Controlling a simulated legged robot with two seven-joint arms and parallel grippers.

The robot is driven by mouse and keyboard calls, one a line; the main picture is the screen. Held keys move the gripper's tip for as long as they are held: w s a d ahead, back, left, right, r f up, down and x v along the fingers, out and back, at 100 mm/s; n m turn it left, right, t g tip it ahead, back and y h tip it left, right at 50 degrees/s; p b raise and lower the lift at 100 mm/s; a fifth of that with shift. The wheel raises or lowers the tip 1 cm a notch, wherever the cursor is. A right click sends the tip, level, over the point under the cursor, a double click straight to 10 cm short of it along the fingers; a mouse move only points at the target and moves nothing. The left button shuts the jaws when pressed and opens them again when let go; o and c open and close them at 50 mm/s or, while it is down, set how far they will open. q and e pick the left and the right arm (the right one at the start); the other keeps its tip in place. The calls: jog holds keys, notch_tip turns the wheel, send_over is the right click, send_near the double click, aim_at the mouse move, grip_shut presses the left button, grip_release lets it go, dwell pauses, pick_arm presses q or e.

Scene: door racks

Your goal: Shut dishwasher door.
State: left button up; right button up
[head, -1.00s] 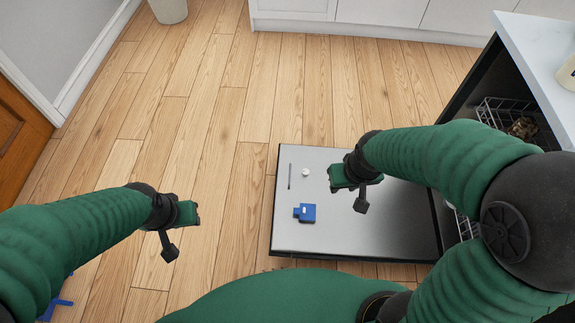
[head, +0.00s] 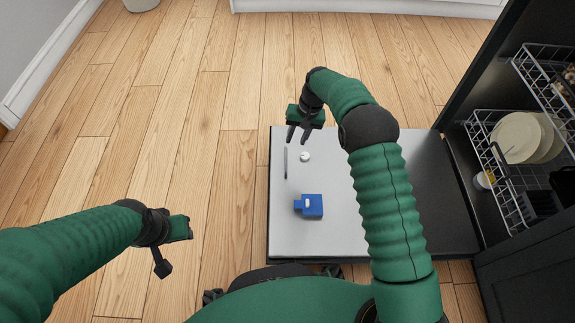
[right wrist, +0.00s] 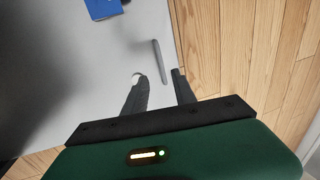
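The dishwasher door (head: 345,228) lies folded down flat, its inner side facing up, in the head view. It also shows in the right wrist view (right wrist: 60,85). The dishwasher (head: 470,90) stands open at the right. My right gripper (head: 297,140) is over the far left part of the door, its two fingers apart and nothing between them. In the right wrist view, my right gripper's fingers (right wrist: 160,88) point toward the door's edge. My left gripper (head: 175,245) is over the floor left of the door; its finger opening is not clear.
A blue dispenser piece (head: 312,205), a white round knob (head: 305,157) and a thin grey strip (head: 286,163) are on the door. Racks (head: 500,165) with white plates (head: 522,138) stand inside the dishwasher. The wooden floor (head: 170,110) is clear to the left.

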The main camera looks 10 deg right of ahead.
jog(key=b+x, duration=0.8)
jog(key=x, duration=0.6)
jog(key=shift+w+d+f, duration=0.1)
jog(key=shift+f, duration=0.1)
jog(key=shift+r, duration=0.1)
grip_shut()
dwell(0.5)
